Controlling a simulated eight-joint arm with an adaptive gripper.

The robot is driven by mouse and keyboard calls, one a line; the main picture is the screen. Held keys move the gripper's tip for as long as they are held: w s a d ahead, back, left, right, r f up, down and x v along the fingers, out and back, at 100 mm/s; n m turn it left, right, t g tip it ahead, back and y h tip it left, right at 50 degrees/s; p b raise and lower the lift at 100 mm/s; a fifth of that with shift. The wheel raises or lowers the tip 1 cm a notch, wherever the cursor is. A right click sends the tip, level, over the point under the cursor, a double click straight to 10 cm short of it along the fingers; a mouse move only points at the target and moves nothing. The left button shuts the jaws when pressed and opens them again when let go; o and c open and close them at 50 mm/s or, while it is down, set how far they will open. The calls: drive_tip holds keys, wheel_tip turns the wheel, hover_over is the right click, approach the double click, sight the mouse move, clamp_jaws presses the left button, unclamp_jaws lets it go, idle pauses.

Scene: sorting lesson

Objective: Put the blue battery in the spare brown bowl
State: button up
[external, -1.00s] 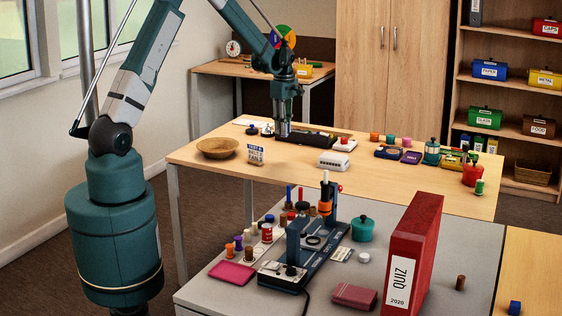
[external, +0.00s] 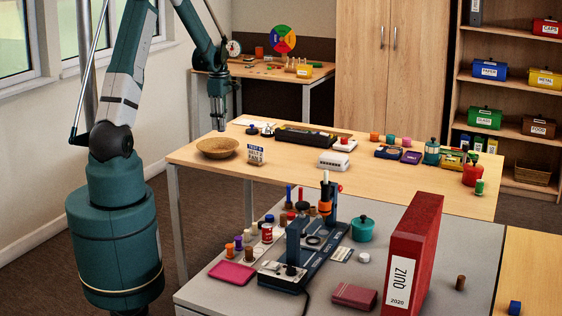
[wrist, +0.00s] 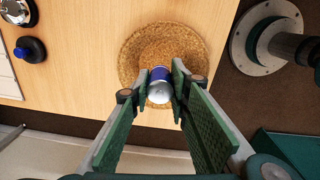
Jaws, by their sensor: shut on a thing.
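The blue battery (wrist: 158,84) has a blue body and a silver end. In the wrist view it is between the two green fingers of my gripper (wrist: 160,88), which is shut on it. The brown bowl (external: 218,148) stands at the left end of the wooden table in the external view. In the wrist view the bowl (wrist: 133,50) lies behind and below the battery, partly hidden by it and the fingers. My gripper (external: 219,122) hangs over the bowl, with its tips above the rim. The battery is too small to make out in the external view.
A small lettered sign (external: 256,156) stands just right of the bowl. A black tray (external: 305,136) and a white box (external: 333,161) are further right. A dark blue knob-like object (wrist: 30,50) is left of the bowl in the wrist view. The table edge is close.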

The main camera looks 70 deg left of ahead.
sight(218, 144)
drive_tip(key=shift+s+a, duration=0.3)
drive_tip(key=shift+s, duration=0.65)
drive_tip(key=shift+f+b, duration=0.6)
drive_tip(key=shift+f, duration=2.55)
drive_tip(key=shift+f+b, duration=0.35)
drive_tip(key=shift+f, duration=1.5)
drive_tip(key=shift+f, duration=0.1)
drive_tip(key=o, duration=0.9)
drive_tip(key=shift+o, duration=0.3)
